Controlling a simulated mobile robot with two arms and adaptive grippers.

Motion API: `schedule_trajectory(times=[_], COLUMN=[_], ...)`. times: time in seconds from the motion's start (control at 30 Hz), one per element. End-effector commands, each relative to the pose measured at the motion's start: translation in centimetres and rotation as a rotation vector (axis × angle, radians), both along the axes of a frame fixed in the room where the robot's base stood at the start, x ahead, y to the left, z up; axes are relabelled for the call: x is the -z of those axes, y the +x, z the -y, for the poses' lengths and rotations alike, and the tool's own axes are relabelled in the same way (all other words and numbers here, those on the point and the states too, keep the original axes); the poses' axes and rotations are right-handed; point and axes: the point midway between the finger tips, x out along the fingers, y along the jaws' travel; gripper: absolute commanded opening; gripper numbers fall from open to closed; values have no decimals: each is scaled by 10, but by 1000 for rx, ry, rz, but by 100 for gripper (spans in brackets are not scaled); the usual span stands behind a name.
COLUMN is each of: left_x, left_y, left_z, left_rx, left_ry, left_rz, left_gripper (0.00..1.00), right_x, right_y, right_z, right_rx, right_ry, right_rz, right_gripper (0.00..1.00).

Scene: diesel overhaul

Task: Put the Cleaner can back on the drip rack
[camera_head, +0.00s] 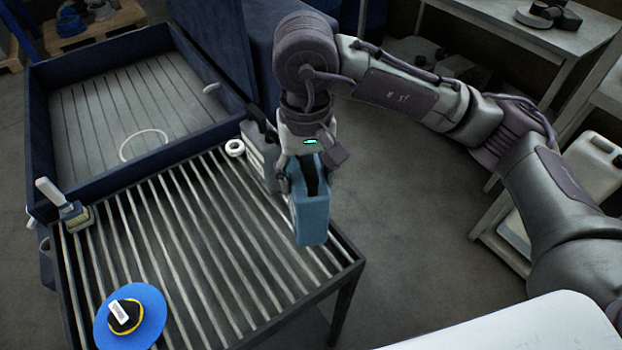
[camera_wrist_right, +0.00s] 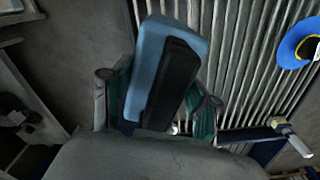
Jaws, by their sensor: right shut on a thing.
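The blue can with a black part (camera_head: 312,217), which I take as the Cleaner can, is in my right gripper (camera_head: 304,178). Its fingers are closed on both sides of it. The can also shows in the right wrist view (camera_wrist_right: 150,65), between the fingers (camera_wrist_right: 160,90). It appears over the right edge of the slatted drip rack (camera_head: 190,240); I cannot tell whether its bottom touches the slats. The rack also shows in the right wrist view (camera_wrist_right: 262,75). My left gripper is not in view.
A grey can (camera_head: 260,155) stands at the rack's back right, close to my gripper. A blue disc (camera_head: 148,312) lies at the front left, a brush (camera_head: 68,212) at the back left, and a white ring (camera_head: 235,148) at the back. The middle slats are clear.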

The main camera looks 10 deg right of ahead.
Motion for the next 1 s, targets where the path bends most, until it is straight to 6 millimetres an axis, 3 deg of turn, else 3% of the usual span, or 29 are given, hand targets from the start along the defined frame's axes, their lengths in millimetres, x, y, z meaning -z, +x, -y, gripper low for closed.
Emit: schedule_trajectory(times=[0.13,0.33,0.6,1.0], left_x=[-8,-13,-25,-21], left_y=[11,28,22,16], left_z=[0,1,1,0], left_rx=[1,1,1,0], left_ry=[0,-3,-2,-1], left_rz=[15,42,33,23], left_gripper=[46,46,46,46], right_x=[8,18,49,55], right_y=[16,21,20,21], right_z=[9,12,12,11], right_rx=[1,-2,-2,-2], right_ry=[2,1,1,2], right_rz=[1,0,0,3], right_gripper=[0,0,0,0])
